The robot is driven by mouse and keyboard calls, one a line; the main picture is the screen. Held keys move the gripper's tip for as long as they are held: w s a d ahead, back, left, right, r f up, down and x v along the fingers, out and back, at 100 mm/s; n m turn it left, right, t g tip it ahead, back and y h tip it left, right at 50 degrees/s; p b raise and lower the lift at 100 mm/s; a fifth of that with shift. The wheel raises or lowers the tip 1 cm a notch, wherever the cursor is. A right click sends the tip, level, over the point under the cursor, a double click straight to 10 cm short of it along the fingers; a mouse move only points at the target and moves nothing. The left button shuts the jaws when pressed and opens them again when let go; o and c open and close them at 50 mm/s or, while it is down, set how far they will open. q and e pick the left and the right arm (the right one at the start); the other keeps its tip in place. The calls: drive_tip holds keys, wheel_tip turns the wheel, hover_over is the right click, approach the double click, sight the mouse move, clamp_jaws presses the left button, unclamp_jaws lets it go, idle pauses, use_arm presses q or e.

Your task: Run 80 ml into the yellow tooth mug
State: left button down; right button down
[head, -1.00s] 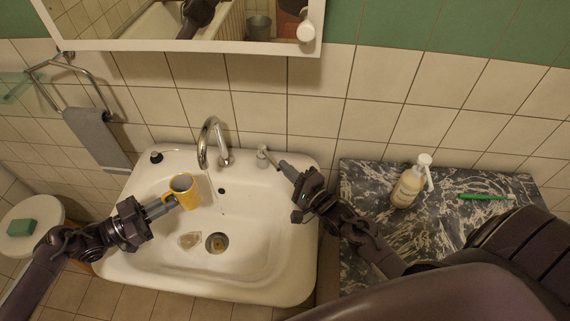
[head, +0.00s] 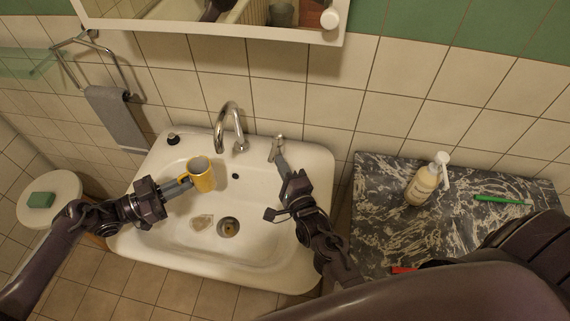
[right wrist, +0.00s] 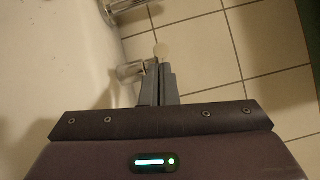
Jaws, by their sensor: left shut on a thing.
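The yellow tooth mug (head: 204,179) is upright over the left part of the basin (head: 180,244), just left of and below the curved chrome spout (head: 219,138). My left gripper (head: 187,183) is shut on the mug at its left side. My right gripper (head: 281,163) is at the small tap lever (head: 277,144) behind the basin's right side. In the right wrist view its fingers (right wrist: 159,82) are together beside the chrome lever (right wrist: 130,70); I cannot tell whether they touch it. The mug's inside level cannot be read, and no stream shows clearly.
A soap pump bottle (head: 424,185) and a green toothbrush (head: 494,199) are on the marble counter (head: 375,200) at right. The mirror cabinet (head: 230,28) hangs above. The drain (head: 228,228) is open in view. A grey towel (head: 116,117) hangs at left.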

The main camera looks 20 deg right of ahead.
drive_tip(key=shift+w+a+r, duration=0.1)
drive_tip(key=shift+a+r, duration=0.05)
drive_tip(key=shift+a, duration=0.3)
